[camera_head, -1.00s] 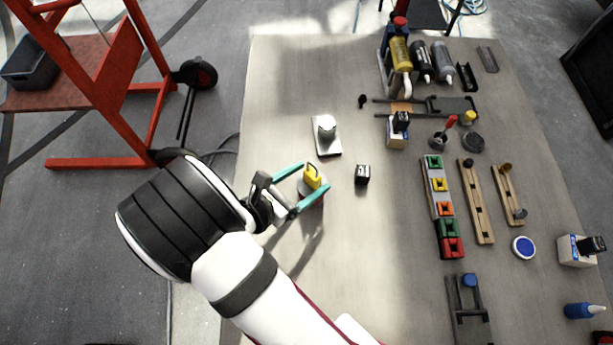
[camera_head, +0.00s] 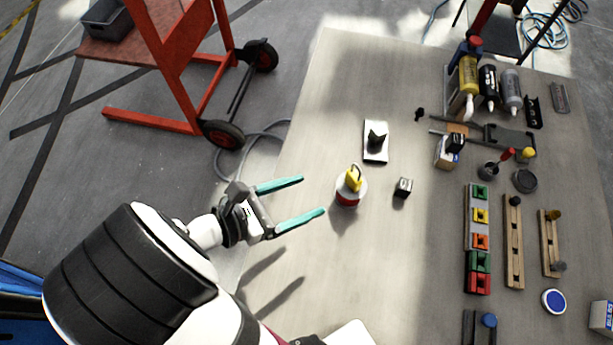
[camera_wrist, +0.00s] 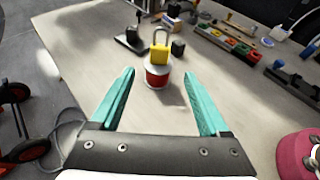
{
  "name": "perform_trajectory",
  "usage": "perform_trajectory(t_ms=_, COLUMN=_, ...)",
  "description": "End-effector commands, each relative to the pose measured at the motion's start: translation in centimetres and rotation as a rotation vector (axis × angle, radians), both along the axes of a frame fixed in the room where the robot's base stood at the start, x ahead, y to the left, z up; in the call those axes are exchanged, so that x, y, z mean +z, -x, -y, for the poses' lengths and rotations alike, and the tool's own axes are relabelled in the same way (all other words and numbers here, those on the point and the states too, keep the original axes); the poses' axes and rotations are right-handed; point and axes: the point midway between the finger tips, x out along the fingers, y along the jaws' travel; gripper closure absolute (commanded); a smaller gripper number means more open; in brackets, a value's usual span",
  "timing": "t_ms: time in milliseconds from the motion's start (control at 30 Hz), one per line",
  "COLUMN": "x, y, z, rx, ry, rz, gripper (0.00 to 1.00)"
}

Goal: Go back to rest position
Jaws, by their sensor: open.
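My gripper (camera_head: 312,198) has two teal fingers and is open and empty. In the head view it is over the left edge of the table (camera_head: 290,240), left of a round white and red piece (camera_head: 348,194) with a yellow padlock-like top (camera_head: 353,178). A gap lies between the fingertips and this piece. In the wrist view the piece (camera_wrist: 158,73) stands upright on the table, ahead of and between the open fingers (camera_wrist: 160,82), not touching them.
A small black block (camera_head: 403,187) and a white plate with a dark knob (camera_head: 376,142) stand close by. Colored blocks on a rail (camera_head: 479,240), wooden strips (camera_head: 513,240) and bottles (camera_head: 488,90) fill the right side. A red cart (camera_head: 180,60) stands left of the table.

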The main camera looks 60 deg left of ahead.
Motion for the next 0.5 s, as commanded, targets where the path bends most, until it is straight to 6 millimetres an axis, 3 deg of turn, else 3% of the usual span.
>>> perform_trajectory(t_ms=200, x=0.0, y=-0.1, z=0.0, rx=-0.004, ry=-0.001, rz=-0.001, gripper=0.21)
perform_trajectory(t_ms=300, x=0.8, y=-2.1, z=1.4, rx=-0.117, ry=-0.051, rz=-0.028, gripper=0.21)
perform_trajectory(t_ms=367, x=1.9, y=-4.7, z=3.7, rx=-0.3, ry=-0.135, rz=-0.067, gripper=0.21)
perform_trajectory(t_ms=467, x=4.4, y=-9.6, z=10.7, rx=-0.786, ry=-0.375, rz=-0.134, gripper=0.21)
perform_trajectory(t_ms=500, x=5.3, y=-10.7, z=14.1, rx=-1.015, ry=-0.497, rz=-0.15, gripper=0.21)
